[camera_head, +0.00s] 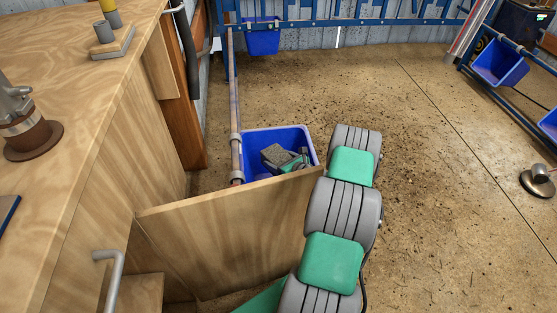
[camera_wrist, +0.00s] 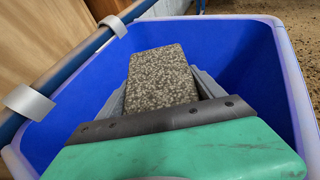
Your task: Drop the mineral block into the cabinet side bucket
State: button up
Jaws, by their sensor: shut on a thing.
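The mineral block (camera_wrist: 160,78) is a grey-brown speckled block. In the wrist view it sits between the fingers of my gripper (camera_wrist: 164,96), which is shut on it. In the head view the block (camera_head: 275,154) shows over the opening of the blue bucket beside the cabinet. The cabinet side bucket (camera_head: 250,142) has a pale rim, and its wall also fills much of the wrist view (camera_wrist: 240,58). My gripper (camera_head: 289,161) reaches in over the bucket's opening. The bucket's floor and the block's underside are hidden.
An open wooden cabinet door (camera_head: 235,235) stands in front of the bucket. A pole (camera_head: 234,100) with clips runs along the bucket's left side. Other blue buckets (camera_head: 263,40) hang at the back and on the right (camera_head: 500,63). The floor right of my arm is mostly clear.

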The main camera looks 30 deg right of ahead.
jog(key=shift+w+d+f+b, duration=0.1)
jog(key=shift+f+b, duration=0.2)
jog(key=shift+b, duration=0.15)
